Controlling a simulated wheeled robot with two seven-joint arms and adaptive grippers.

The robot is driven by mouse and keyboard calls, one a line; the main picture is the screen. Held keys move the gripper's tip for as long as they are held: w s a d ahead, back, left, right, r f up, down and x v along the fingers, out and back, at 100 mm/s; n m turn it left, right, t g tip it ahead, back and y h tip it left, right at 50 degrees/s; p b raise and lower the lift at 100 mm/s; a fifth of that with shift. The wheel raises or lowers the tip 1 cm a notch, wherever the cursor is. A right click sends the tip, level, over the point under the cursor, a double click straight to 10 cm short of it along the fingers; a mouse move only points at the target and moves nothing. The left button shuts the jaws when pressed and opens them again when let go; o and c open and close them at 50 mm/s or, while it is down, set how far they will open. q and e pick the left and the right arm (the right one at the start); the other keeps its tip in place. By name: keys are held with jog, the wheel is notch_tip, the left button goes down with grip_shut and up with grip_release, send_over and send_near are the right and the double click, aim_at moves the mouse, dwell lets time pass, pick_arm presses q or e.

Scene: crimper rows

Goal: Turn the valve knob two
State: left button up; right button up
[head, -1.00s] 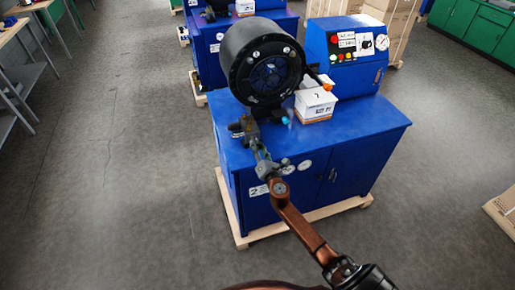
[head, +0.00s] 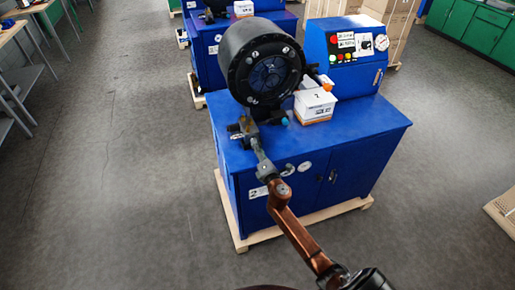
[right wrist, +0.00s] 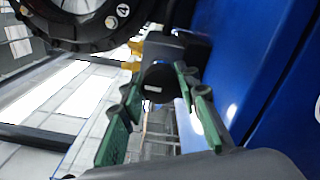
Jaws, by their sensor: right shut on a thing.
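The blue crimper (head: 355,165) with a "2" label stands in the middle of the head view. Its valve (head: 238,128), a small dark block with brassy fittings, sits at the table's front left corner below the black crimping head. My right gripper (head: 254,142) reaches up to this valve. In the right wrist view, the valve's round black knob (right wrist: 158,84) lies between the green-padded fingers of my right gripper (right wrist: 157,92), which is shut on it. The fingers hide part of the knob's sides. My left gripper is not in view.
The black round crimping head (head: 262,65) is just above the valve. A white box (head: 314,105) stands on the table to the right, with a blue control console (head: 345,55) behind. Another blue crimper (head: 205,50) is farther back. The grey floor at left is clear.

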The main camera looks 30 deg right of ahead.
jog(key=o, duration=1.2)
jog(key=shift+c, duration=0.2)
jog(key=shift+s, duration=0.1)
jog(key=v, duration=1.1)
jog(key=shift+s, duration=0.4)
jog(key=shift+f, duration=0.1)
